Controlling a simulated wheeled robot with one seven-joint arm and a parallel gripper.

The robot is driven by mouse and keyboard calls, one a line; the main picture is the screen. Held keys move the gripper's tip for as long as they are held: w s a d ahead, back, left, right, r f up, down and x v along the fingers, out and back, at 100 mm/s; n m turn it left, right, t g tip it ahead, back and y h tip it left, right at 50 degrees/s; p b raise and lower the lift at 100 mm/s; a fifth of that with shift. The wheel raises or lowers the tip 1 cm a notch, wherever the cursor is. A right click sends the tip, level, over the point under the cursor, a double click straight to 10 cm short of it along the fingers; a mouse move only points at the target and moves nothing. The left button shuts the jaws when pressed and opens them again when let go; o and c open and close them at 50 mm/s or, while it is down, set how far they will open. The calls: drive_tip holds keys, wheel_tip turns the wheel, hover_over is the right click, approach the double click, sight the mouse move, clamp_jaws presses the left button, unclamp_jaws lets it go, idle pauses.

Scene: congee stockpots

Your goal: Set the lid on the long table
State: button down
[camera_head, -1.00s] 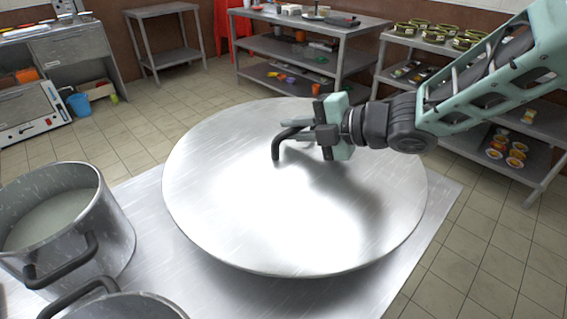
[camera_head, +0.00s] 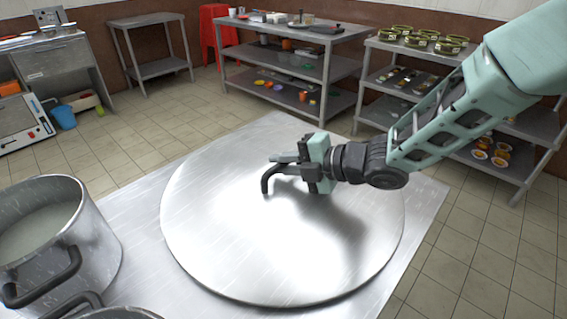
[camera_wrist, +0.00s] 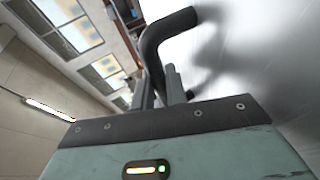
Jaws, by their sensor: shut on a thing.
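The lid (camera_head: 270,245) is a large round shiny metal disc with a dark bent handle (camera_head: 266,180). It lies low over the steel table top (camera_head: 150,210) in the head view, looking nearly flat; whether its whole rim touches the table I cannot tell. My gripper (camera_head: 285,172) is shut on the handle at the lid's middle. In the wrist view the black handle (camera_wrist: 155,50) curves up between the fingers, with the lid's pale surface (camera_wrist: 260,60) to the right.
An open stockpot (camera_head: 85,235) of pale liquid stands at the left of the table, with another pot (camera_head: 120,313) partly in view at the bottom. Shelves with dishes (camera_head: 420,85) and a steel rack (camera_head: 300,70) stand beyond. Tiled floor lies between.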

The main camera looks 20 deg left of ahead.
drive_tip(key=c, duration=1.4)
unclamp_jaws()
drive_tip(key=shift+r, duration=0.1)
drive_tip(key=v, duration=1.2)
drive_tip(key=shift+w+d+r+m+t+h, duration=0.1)
drive_tip(key=shift+m+t+h, duration=0.1)
drive_tip(key=shift+m+t, duration=0.15)
drive_tip(key=shift+w+d+r+m+t+h, duration=0.15)
drive_tip(key=shift+m+t+h, duration=0.1)
drive_tip(key=shift+m, duration=0.2)
drive_tip(key=s+d+m+t+h, duration=0.2)
drive_tip(key=s+d+m+h, duration=0.85)
drive_tip(key=d+m, duration=0.65)
drive_tip(key=s+d+m+g+h, duration=0.2)
drive_tip(key=s+m, duration=0.5)
drive_tip(key=s, duration=0.5)
drive_tip(key=shift+d+f+m+g, duration=0.3)
drive_tip(key=shift+d+m+g, duration=0.15)
drive_tip(key=shift+g, duration=0.65)
